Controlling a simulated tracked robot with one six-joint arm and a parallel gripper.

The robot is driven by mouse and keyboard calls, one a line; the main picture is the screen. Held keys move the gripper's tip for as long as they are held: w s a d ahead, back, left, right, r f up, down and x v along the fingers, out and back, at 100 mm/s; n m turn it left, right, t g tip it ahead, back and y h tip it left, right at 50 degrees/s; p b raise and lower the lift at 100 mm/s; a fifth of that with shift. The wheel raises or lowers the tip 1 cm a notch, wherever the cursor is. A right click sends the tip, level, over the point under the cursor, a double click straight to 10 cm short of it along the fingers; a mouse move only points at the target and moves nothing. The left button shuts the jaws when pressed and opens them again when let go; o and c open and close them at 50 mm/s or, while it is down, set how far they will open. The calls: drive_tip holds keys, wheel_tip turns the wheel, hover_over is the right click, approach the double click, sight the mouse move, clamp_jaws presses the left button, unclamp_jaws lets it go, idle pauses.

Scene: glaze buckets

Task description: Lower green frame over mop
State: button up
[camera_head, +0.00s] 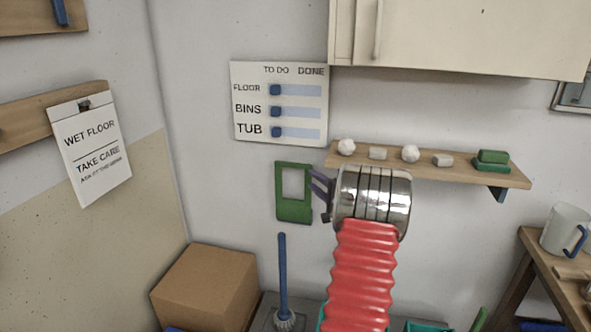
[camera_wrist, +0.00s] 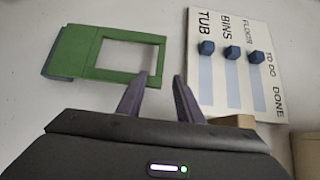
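The green frame (camera_head: 294,215) is a rectangle with a wide lower bar and an opening, upright against or close to the white wall, left of my gripper (camera_head: 313,182). In the wrist view the frame (camera_wrist: 75,55) lies turned on its side, upper left of my gripper (camera_wrist: 161,74). My two purple fingers are apart, with a clear gap. The left fingertip overlaps the frame's near corner in that picture; whether they touch cannot be told. The mop has a blue handle (camera_head: 282,265) and a pale head (camera_head: 285,319). It stands upright below the frame in the head view.
A cardboard box (camera_head: 205,285) stands left of the mop. A wooden shelf (camera_head: 440,171) with small objects is right of my gripper, under a cream cabinet (camera_head: 460,35). A to-do board (camera_head: 280,104) hangs above the frame. A mug (camera_head: 565,230) stands on a bench at right.

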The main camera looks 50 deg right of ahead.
sight(295, 167)
drive_tip(key=x, duration=1.2)
drive_tip(key=shift+w, duration=0.4)
drive_tip(key=shift+c, duration=0.5)
clamp_jaws()
